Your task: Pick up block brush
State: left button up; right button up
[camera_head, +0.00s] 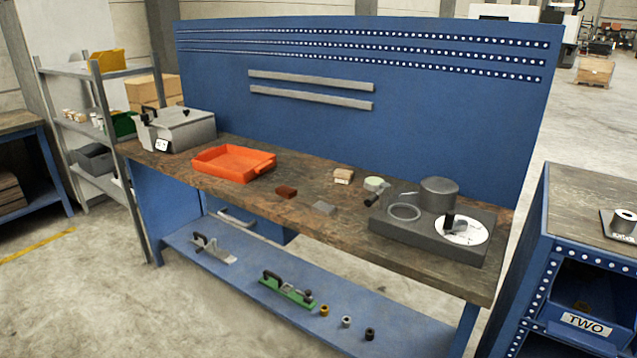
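A small tan block (343,176) that looks like a block brush lies on the brown workbench top (225,187), right of the middle and toward the back panel. It is too small to make out bristles. A dark red-brown block (286,192) lies nearer the front edge, to its left, and a flat grey block (323,208) lies in front of it. I cannot tell for certain which block is the brush. Neither of my grippers is in view.
An orange tray (233,164) and a grey box (180,130) stand to the left. A pale green roll (373,184) and a dark machine base (428,241) with a cylinder (438,195) stand to the right. The lower shelf (250,262) holds tools and several small rings.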

aim_at(341, 177)
jog(key=i+u, duration=0.35)
jog(key=i, duration=0.45)
jog(key=i+l+u, duration=0.1)
jog(key=i+u, duration=0.2)
jog(key=i, duration=0.55)
